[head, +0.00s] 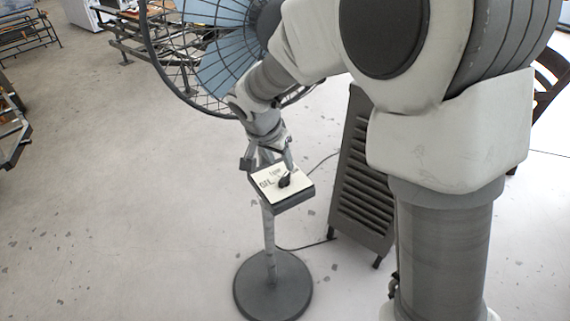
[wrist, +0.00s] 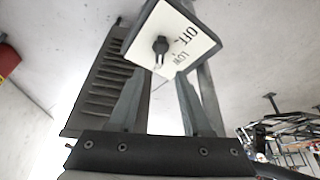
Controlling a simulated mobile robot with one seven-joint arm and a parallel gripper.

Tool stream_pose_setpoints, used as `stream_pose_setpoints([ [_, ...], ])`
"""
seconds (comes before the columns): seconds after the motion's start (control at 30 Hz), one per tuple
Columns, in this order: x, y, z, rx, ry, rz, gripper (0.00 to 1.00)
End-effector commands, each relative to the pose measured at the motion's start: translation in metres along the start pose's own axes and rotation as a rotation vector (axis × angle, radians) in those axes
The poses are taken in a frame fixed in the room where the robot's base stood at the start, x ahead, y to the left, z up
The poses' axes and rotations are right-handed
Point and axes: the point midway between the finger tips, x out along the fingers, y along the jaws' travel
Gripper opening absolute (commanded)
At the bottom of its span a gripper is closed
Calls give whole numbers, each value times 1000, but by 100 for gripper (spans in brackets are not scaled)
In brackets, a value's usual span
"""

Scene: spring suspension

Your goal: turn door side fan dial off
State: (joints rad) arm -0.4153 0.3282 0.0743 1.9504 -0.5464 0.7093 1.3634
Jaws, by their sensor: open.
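The fan dial (head: 284,181) is a black knob on a white-topped control box (head: 266,187) on the fan's stand. The box has OFF and LOW printed on it. In the wrist view the dial (wrist: 161,45) sits on the box face (wrist: 150,22), with OFF and LOW to its right. A pale mark runs down from the knob; I cannot tell which setting it shows. My gripper (head: 268,162) is open just above the box. In the wrist view its two fingers (wrist: 160,78) reach toward the box, their tips near its lower edge. Contact with the knob cannot be made out.
The blue-bladed caged fan (head: 228,62) stands behind my arm, on a round grey base (head: 272,287). A grey slatted panel (head: 363,185) leans just right of the box. A cable runs along the floor. The floor to the left is open.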

Motion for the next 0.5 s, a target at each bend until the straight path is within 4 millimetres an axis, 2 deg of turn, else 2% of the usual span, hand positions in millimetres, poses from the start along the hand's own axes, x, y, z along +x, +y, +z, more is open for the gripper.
stream_pose_setpoints([
  [0.17,14,0,1,-1,-1,3,49],
  [0.5,64,0,1,-1,-1,1,49],
])
